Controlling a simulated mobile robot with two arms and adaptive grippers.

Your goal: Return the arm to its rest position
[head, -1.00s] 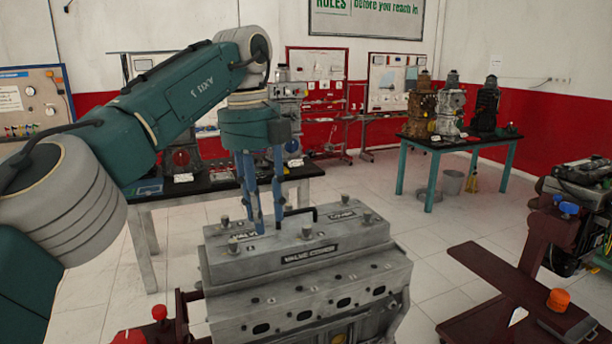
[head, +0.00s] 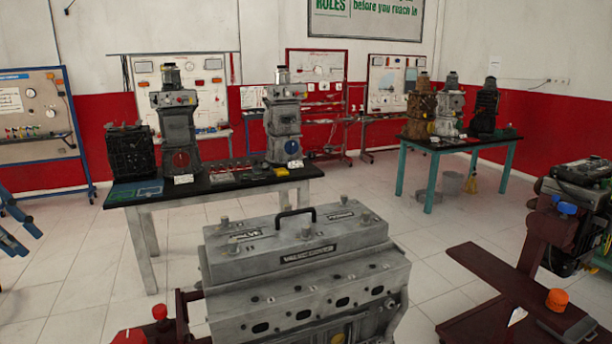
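The grey engine block (head: 310,295) stands in front at the bottom middle. Its grey valve cover (head: 270,262) lies on top, with a black handle (head: 296,212) and several knobs. My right gripper is not in view.
A black-topped bench (head: 225,185) with engine parts stands behind the block. A teal-legged table (head: 430,143) with more engines is at the back right. A dark red stand (head: 490,280) and an engine (head: 575,215) are at the right. Tiled floor (head: 70,260) is free at the left.

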